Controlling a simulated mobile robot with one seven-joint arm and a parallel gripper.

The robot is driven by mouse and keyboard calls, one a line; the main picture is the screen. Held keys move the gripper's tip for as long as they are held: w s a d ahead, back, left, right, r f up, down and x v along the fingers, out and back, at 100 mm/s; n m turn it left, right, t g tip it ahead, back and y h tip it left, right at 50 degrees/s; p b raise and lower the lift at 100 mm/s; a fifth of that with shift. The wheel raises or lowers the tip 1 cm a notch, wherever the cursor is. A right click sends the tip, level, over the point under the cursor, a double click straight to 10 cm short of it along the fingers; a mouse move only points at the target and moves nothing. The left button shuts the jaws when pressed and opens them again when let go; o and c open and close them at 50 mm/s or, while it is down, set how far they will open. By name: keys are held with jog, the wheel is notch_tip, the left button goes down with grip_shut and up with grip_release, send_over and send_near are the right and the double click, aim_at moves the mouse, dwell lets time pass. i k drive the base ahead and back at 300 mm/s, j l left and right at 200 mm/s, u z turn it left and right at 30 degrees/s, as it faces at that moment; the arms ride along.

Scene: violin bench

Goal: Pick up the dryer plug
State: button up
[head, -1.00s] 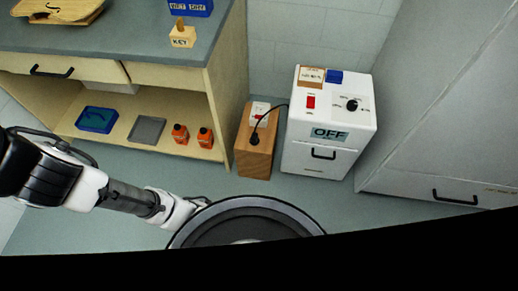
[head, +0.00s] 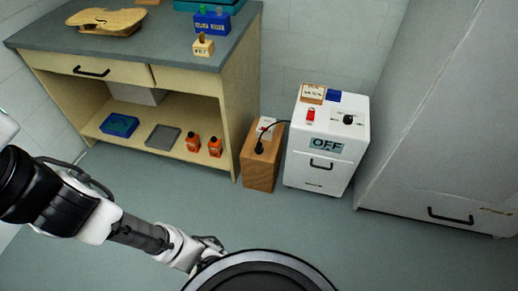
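The dryer plug (head: 260,149) is a small black plug on top of a wooden block (head: 261,172) on the floor. A black cord runs from it to the white dryer cabinet (head: 318,168), whose label reads OFF. A white plate with a red mark, likely a socket or switch, is beside the plug on the block. My arm reaches in from the left edge. My gripper (head: 212,247) is low in the picture, on the near side of the block and well apart from the plug. Its fingers are too small and partly hidden to tell their state.
A workbench (head: 153,49) with a violin body (head: 106,21) stands at the left. Its lower shelf holds a blue tray (head: 119,125), a grey tray (head: 162,137) and two orange bottles (head: 215,147). A tall grey cabinet (head: 430,120) stands at the right. The floor before the block is clear.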

aim_at(258, 150)
jog(key=i+l+z, duration=0.2)
jog(key=i+z, duration=0.15)
jog(key=i, duration=0.55)
jog(key=i+z, duration=0.35)
jog(key=i, duration=0.55)
